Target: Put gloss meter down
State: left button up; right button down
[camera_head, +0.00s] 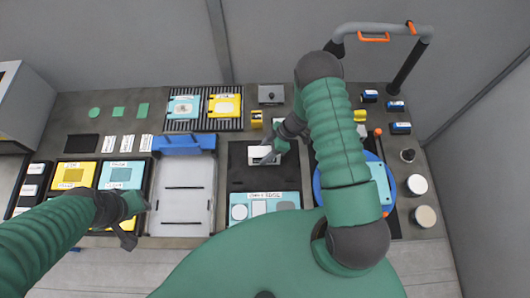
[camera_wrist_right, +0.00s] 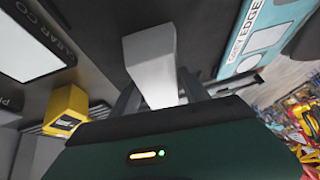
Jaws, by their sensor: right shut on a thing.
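The gloss meter shows as a small pale block (camera_head: 259,155) in the head view, over the dark mat (camera_head: 237,180) near the middle of the bench. My right gripper (camera_head: 268,152) is shut on it. In the right wrist view the grey gloss meter (camera_wrist_right: 150,55) sticks out from between the dark fingers (camera_wrist_right: 158,95). Whether its underside touches the mat is hidden. My left gripper (camera_head: 130,222) hangs over the yellow and teal panels at the left; its finger opening is unclear.
A pale grey tray (camera_head: 183,195) lies left of the mat, with a blue block (camera_head: 184,144) behind it. A teal labelled panel (camera_head: 264,207) lies in front. A yellow block (camera_head: 256,118) stands behind. A blue round plate (camera_head: 318,190) and several small items are at the right.

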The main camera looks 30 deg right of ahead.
notch_tip(320, 180, down, 2)
jog(key=shift+a+f+p, duration=0.1)
jog(key=shift+p, duration=0.2)
jog(key=shift+s+a, duration=0.1)
jog(key=shift+a, duration=0.2)
jog(key=c, duration=0.7)
grip_release()
jog(key=shift+o, duration=0.7)
jog(key=shift+d, duration=0.2)
